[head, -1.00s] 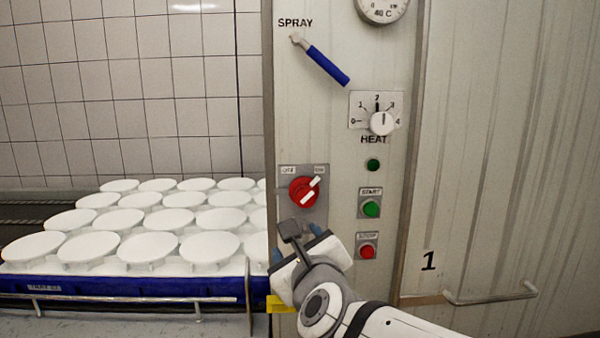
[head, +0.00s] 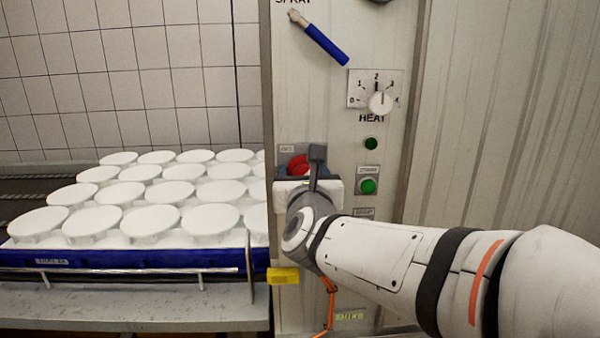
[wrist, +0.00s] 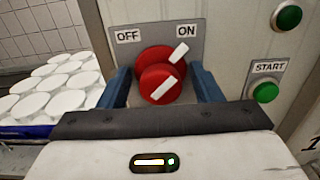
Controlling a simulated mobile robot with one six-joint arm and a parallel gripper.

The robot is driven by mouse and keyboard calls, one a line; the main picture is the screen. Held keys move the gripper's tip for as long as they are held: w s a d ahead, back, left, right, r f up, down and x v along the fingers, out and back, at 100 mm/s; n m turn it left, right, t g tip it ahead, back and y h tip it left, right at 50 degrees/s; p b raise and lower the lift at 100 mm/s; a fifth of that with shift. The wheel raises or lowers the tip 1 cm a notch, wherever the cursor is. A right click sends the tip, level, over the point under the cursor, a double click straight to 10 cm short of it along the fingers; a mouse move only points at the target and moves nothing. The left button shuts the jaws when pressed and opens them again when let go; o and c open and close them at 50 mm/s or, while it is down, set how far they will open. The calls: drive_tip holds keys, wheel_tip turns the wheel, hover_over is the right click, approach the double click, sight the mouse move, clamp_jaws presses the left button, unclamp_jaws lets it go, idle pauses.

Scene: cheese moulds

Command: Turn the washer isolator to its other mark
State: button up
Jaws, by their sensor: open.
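The washer isolator is a red rotary switch on a grey plate marked OFF and ON. In the wrist view its red knob (wrist: 160,80) has a white bar slanting up and right toward ON. In the head view the isolator (head: 297,163) is mostly hidden behind my gripper. My gripper (wrist: 165,88) is open, with one blue finger on each side of the knob. The knob sits between the fingers, with gaps showing; I cannot tell how deep the fingertips reach.
A green START button (wrist: 265,91) is right of the isolator. The HEAT dial (head: 381,102) and the blue-handled SPRAY lever (head: 326,44) are above. A blue tray (head: 130,259) of white moulds stands left. A yellow tag (head: 283,275) hangs below.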

drive_tip(key=shift+w, duration=0.1)
drive_tip(key=shift+c, duration=0.5)
drive_tip(key=c, duration=0.5)
drive_tip(key=shift+c, duration=0.2)
drive_tip(key=shift+f+n+b, duration=0.1)
drive_tip(key=shift+n+b, duration=1.1)
drive_tip(key=shift+n, duration=0.2)
drive_tip(key=n+b, duration=0.1)
drive_tip(key=n, duration=0.3)
drive_tip(key=shift+a, duration=0.1)
drive_tip(key=n, duration=0.5)
drive_tip(key=shift+n+b, duration=0.3)
drive_tip(key=shift+n, duration=0.1)
drive_tip(key=n+p, duration=0.1)
drive_tip(key=n, duration=0.4)
drive_tip(key=shift+a+f, duration=0.1)
drive_tip(key=shift+f, duration=0.05)
drive_tip(key=shift+n, duration=0.3)
